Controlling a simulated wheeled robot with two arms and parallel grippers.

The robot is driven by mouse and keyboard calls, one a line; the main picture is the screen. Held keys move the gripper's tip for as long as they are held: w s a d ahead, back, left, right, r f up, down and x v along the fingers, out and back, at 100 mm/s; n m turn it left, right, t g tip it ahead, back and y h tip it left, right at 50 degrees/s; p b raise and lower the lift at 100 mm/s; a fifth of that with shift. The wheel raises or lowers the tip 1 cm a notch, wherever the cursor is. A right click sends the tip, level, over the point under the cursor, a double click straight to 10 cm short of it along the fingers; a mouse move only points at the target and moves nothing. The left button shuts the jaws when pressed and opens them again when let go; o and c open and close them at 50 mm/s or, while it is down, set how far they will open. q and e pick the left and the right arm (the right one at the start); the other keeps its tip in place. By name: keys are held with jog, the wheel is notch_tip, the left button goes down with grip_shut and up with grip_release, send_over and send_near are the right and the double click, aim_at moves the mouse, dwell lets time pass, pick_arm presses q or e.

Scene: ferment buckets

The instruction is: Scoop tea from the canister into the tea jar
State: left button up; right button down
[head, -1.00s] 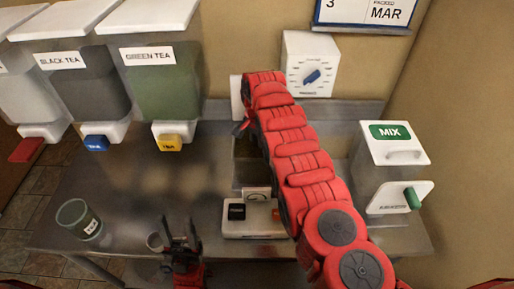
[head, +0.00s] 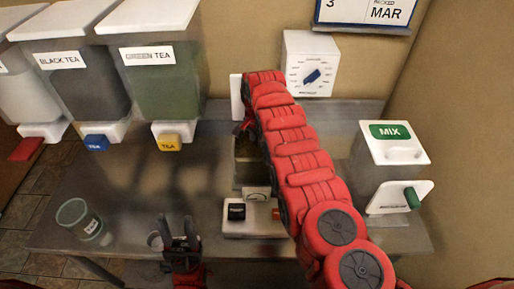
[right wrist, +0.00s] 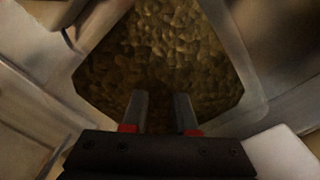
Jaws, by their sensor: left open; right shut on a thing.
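A glass jar (head: 76,214) with a small label stands at the left of the steel counter in the head view. In the right wrist view, my right gripper (right wrist: 160,110) is over brown-green tea leaves (right wrist: 165,50) in a square opening. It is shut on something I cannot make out.
Black tea (head: 75,75) and green tea (head: 165,80) dispensers hang at the back left. A white scale (head: 240,226) sits in front of the canister. A dial timer (head: 310,65) is at the back, and a MIX box (head: 395,145) is at the right. The left-middle counter is clear.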

jog(key=shift+r, duration=0.1)
notch_tip(320, 180, up, 3)
jog(key=shift+f+p, duration=0.15)
jog(key=shift+p, duration=1.05)
jog(key=shift+r+p, duration=0.75)
jog(key=shift+r, duration=2)
notch_tip(320, 180, up, 3)
jog(key=shift+r, duration=0.1)
